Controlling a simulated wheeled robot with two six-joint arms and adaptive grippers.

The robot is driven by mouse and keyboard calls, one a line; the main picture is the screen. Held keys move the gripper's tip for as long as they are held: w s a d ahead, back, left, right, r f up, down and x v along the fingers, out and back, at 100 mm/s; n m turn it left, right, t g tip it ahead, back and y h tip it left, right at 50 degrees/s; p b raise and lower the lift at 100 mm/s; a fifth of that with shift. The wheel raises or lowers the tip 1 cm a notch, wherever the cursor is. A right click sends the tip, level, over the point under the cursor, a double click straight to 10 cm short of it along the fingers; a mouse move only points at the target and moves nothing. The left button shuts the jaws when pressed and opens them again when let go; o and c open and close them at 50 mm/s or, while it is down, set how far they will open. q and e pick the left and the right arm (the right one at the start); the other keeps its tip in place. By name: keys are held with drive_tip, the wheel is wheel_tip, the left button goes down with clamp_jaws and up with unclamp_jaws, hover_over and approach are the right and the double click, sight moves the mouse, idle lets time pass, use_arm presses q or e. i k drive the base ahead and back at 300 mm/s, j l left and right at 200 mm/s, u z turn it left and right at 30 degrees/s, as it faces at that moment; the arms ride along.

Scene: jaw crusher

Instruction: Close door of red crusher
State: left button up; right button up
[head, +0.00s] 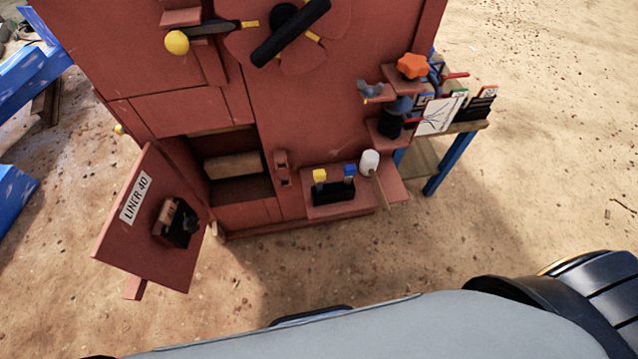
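The red crusher (310,120) stands upright in front of me on sandy ground. Its red door (115,245) hangs open at the lower left, swung outward, with a white "LINER 40" label (135,200) and a black latch block (181,225) on it. The door leaves a dark compartment (235,180) uncovered, with a tan block (233,165) inside. Neither of my grippers shows in the head view.
A small shelf with a yellow and a blue switch (333,190) and a white-headed mallet (370,163) juts from the crusher's lower front. An orange knob (412,66) sits higher right. A blue-legged table (455,160) stands at right. Blue beams (25,75) lie at left. Sand before the door is clear.

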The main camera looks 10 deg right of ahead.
sight(133, 241)
drive_tip(key=j+z, duration=0.15)
drive_tip(key=j, duration=0.3)
drive_tip(key=j+z, duration=0.1)
drive_tip(key=j, duration=0.4)
drive_tip(key=k+j+z, duration=0.15)
drive_tip(key=j, duration=0.3)
drive_tip(key=j+z, duration=0.1)
drive_tip(key=j, duration=0.35)
drive_tip(key=k+j+z, duration=0.15)
drive_tip(key=j, duration=0.3)
drive_tip(key=k+j+z, duration=0.1)
drive_tip(key=j, duration=0.35)
drive_tip(key=k+j+z, duration=0.15)
drive_tip(key=j, duration=0.25)
drive_tip(key=k+j+z, duration=0.1)
drive_tip(key=j, duration=0.35)
drive_tip(key=k, duration=0.05)
